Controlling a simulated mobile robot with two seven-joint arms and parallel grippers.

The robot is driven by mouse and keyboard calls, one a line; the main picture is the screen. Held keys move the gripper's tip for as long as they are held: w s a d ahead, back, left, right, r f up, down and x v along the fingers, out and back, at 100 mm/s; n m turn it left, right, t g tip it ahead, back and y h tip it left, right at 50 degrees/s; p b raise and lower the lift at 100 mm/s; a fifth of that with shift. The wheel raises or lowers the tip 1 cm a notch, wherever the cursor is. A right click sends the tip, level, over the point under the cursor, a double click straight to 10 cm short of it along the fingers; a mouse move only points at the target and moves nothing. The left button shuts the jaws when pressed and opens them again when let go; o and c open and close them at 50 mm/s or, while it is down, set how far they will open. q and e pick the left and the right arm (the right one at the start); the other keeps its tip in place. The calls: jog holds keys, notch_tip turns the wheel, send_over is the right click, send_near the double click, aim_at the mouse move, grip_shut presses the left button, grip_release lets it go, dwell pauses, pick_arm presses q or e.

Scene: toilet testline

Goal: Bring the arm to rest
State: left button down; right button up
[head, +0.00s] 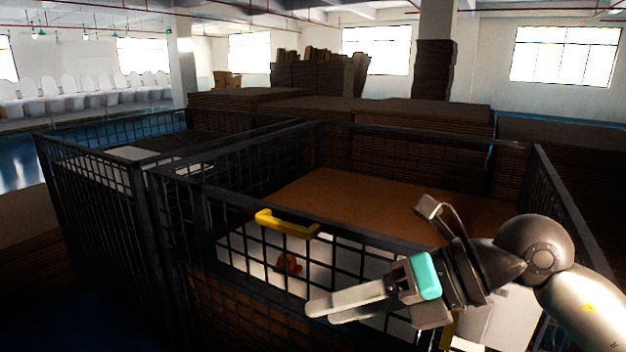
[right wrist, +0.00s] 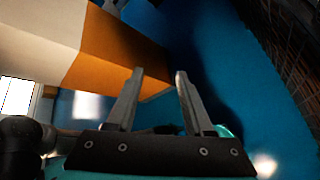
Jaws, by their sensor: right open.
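My right arm comes in from the right in the head view. Its gripper (head: 343,303) is in front of the near wall of a dark wire-mesh cage (head: 350,233), with its fingers pointing left. In the right wrist view the two fingers (right wrist: 153,75) stand apart with nothing between them. Beyond them are a white and orange surface (right wrist: 110,50) and blue floor. My left gripper is not in view.
Inside are brown board, white pieces and a small orange-red item (head: 288,263). A second mesh cage (head: 90,190) adjoins on the left. Cardboard stacks (head: 420,112) stand behind.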

jog(key=s+a+r+m+t+y, duration=0.2)
jog(key=a+r+m+t+y, duration=0.15)
jog(key=r+y, duration=0.6)
jog(key=w+d+r+m+t+h, duration=0.25)
jog(key=w+d+m+t, duration=0.25)
jog(key=m+t, duration=0.7)
jog(key=w+d+f+m+t+h, duration=0.4)
jog(key=d+f+m+h, duration=0.4)
jog(key=m+h, duration=0.65)
jog(key=s+d+f+m+g+h, duration=0.1)
jog(key=d+f+m+g+h, duration=0.2)
jog(key=f, duration=0.4)
jog(key=s+d+f+m+g+h, duration=0.2)
jog(key=f+m+g+h, duration=0.1)
jog(key=f, duration=0.4)
jog(key=s+a+f+m+g+y, duration=0.2)
jog(key=s+f+g, duration=1.1)
jog(key=s+f, duration=0.7)
notch_tip(320, 180, down, 28)
jog(key=s+r+b, duration=0.1)
jog(key=s+b, duration=0.2)
jog(key=b, duration=0.2)
jog(key=s+d+f+g+b, duration=0.2)
jog(key=s+f+b, duration=0.2)
jog(key=s+f, duration=1)
notch_tip(320, 180, down, 3)
jog(key=shift+s+d+b, duration=0.2)
jog(key=shift+d+b, duration=0.1)
jog(key=shift+d, duration=0.1)
